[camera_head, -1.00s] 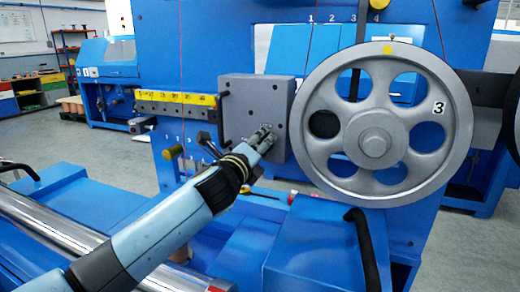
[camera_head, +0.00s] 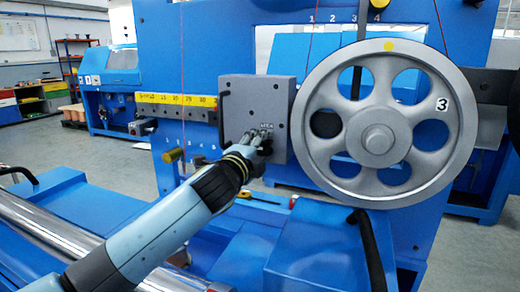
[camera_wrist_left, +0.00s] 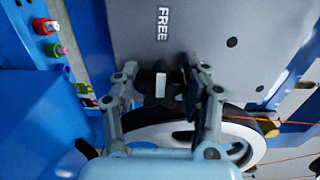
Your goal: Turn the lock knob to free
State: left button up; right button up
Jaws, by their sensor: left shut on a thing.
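The lock knob (camera_wrist_left: 152,102) is black and lobed, with a white bar on it, in the left wrist view. It sits on the grey plate (camera_wrist_left: 110,25), which also shows in the head view (camera_head: 233,95). The white bar lines up roughly with the word FREE (camera_wrist_left: 163,24) printed on the plate. My left gripper (camera_wrist_left: 163,80) has its fingers on either side of the knob and is shut on it. In the head view the left gripper (camera_head: 262,137) reaches the plate's lower part and mostly hides the knob. My right gripper is not in view.
A large grey pulley wheel (camera_head: 330,95) marked 3 stands just right of the plate. A yellow scale (camera_head: 175,99) runs to its left. A black curved handle (camera_head: 368,250) rises at the lower right. Red and green buttons (camera_wrist_left: 45,26) show in the wrist view.

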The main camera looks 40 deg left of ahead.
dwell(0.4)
pick_arm(q)
jog(key=o, duration=1.2)
jog(key=v, duration=1.2)
